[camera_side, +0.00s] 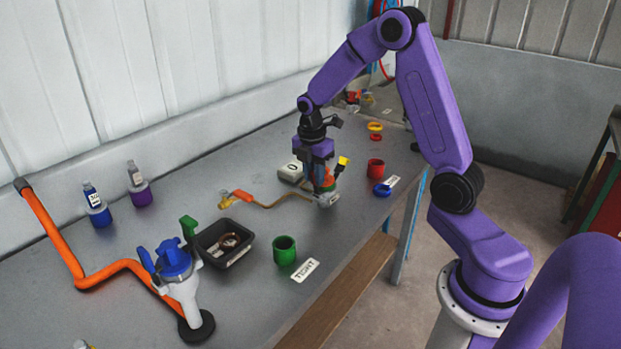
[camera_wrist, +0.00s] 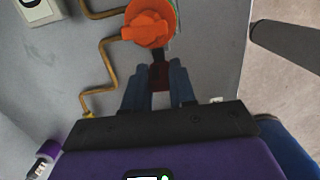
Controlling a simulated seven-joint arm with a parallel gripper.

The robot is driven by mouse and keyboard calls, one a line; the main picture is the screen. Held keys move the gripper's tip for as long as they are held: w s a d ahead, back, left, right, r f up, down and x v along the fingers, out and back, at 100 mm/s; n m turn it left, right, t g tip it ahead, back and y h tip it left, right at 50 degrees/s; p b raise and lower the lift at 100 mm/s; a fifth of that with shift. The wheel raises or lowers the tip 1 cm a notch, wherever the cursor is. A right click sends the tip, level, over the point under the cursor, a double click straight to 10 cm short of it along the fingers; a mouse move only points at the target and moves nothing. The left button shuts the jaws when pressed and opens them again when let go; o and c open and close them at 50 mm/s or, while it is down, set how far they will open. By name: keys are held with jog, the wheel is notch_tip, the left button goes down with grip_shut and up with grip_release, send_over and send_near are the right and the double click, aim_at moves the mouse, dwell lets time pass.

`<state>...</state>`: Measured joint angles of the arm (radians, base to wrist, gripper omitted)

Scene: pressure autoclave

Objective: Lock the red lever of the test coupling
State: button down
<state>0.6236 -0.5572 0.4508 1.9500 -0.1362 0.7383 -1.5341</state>
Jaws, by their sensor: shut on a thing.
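The test coupling (camera_side: 327,201) stands on the bench near its front edge, at the end of a thin brass pipe. In the wrist view a round orange part (camera_wrist: 150,25) with a short arm to the left lies just beyond my fingers. A dark red lever (camera_wrist: 159,77) runs from it back between my fingertips. My gripper (camera_wrist: 159,88) is shut on this lever. In the side view my gripper (camera_side: 325,182) points down at the coupling and hides much of it; a yellow piece (camera_side: 343,161) shows beside it. The lever's exact angle cannot be told.
A grey box with a round mark (camera_side: 290,171) stands close behind the coupling. A green cup (camera_side: 285,250), black tray (camera_side: 225,258) and blue-topped valve (camera_side: 174,260) stand nearer the camera.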

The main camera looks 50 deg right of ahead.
jog(key=shift+d+y, duration=0.7)
jog(key=shift+y, duration=0.3)
jog(key=shift+d, duration=0.15)
jog(key=c, duration=0.9)
grip_release()
jog(key=r, duration=0.5)
jog(key=d+r, duration=0.1)
jog(key=r, duration=1.1)
jog(key=shift+d+r, duration=0.25)
jog(key=shift+d, duration=0.1)
jog(key=shift+a, duration=0.1)
